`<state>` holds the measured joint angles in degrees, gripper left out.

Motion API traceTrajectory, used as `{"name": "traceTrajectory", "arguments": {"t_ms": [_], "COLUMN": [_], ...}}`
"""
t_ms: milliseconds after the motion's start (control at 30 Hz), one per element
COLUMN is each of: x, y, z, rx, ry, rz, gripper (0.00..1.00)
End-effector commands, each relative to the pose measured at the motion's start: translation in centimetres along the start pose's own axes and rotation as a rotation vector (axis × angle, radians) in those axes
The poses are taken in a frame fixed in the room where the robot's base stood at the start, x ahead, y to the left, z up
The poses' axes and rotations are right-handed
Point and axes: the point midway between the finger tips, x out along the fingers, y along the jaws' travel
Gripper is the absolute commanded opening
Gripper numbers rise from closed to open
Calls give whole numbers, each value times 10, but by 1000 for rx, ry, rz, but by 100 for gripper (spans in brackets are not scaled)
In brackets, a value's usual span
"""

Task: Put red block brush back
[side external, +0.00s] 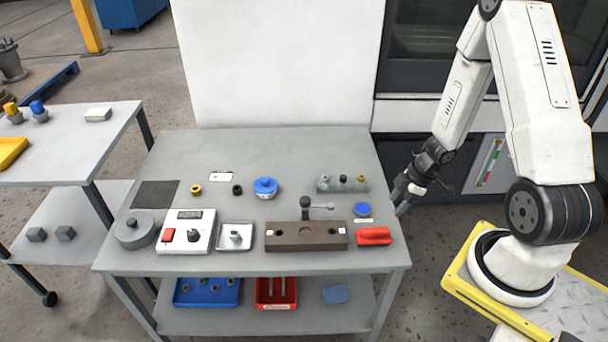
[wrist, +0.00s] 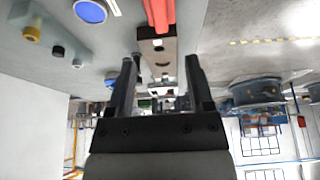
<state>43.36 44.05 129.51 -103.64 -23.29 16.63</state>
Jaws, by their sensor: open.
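The red block brush (side external: 374,236) lies on the grey table (side external: 160,262) near its front right corner, just right of a brown block (side external: 306,243). It also shows at the top of the wrist view (wrist: 159,13), beyond my fingertips. My gripper (side external: 402,192) is off the table's right edge, above and to the right of the brush, and apart from it. In the wrist view my gripper (wrist: 160,75) has its two fingers spread, with nothing held between them.
A blue disc (side external: 362,210) lies behind the brush. A rack with small capped bottles (side external: 342,184) stands at the back right. A black-handled tool (side external: 306,207) rises by the brown block. A blue-topped round part (side external: 265,187) stands farther left. Bare tabletop lies between several items.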

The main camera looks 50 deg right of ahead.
Motion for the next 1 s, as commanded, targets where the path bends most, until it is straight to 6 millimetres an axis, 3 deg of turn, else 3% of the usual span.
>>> {"name": "traceTrajectory", "arguments": {"t_ms": [700, 1000], "x": [-2, -15], "y": [1, 16], "z": [-1, -25], "rx": [1, 51], "ry": [-3, -51], "rz": [5, 110], "gripper": [67, 67]}}
